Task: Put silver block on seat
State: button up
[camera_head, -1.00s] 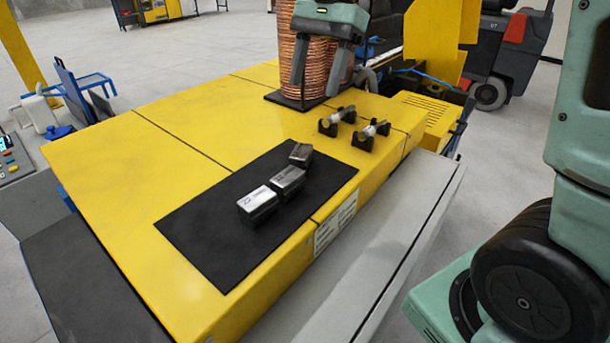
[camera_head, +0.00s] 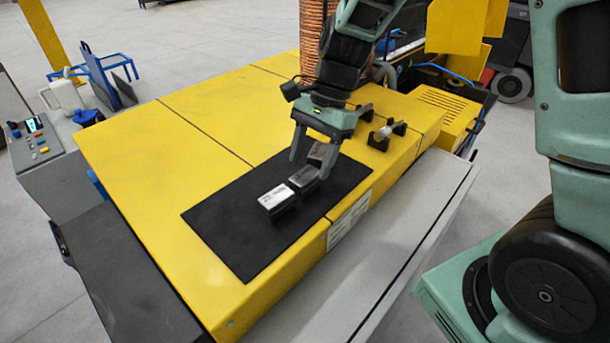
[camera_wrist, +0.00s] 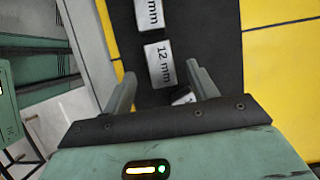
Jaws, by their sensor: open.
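Three blocks with silver labelled tops stand in a row on the black mat (camera_head: 238,225). In the head view they are the near block (camera_head: 277,198), the middle block (camera_head: 303,180) and the far block (camera_head: 318,152), partly hidden by my gripper. I cannot tell which is the silver block of the task. My gripper (camera_head: 313,162) is open, pointing down over the far end of the row. In the wrist view, a block marked "12 mm" (camera_wrist: 160,62) lies near the fingertips (camera_wrist: 161,74), and another block (camera_wrist: 183,97) shows partly between the fingers. No seat is clearly identifiable; small black holders (camera_head: 380,138) stand beyond the mat.
The yellow machine top (camera_head: 150,170) is clear left of the mat. A copper coil (camera_head: 312,48) stands behind my arm. A grey ledge (camera_head: 400,225) runs along the right side. A control panel (camera_head: 40,145) is at the left.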

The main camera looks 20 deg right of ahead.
aim_at(305, 183)
jog(key=shift+x, duration=1.35)
jog(key=c, duration=1.2)
grip_shut()
jog(key=shift+w+r, duration=0.1)
jog(key=shift+r, duration=0.05)
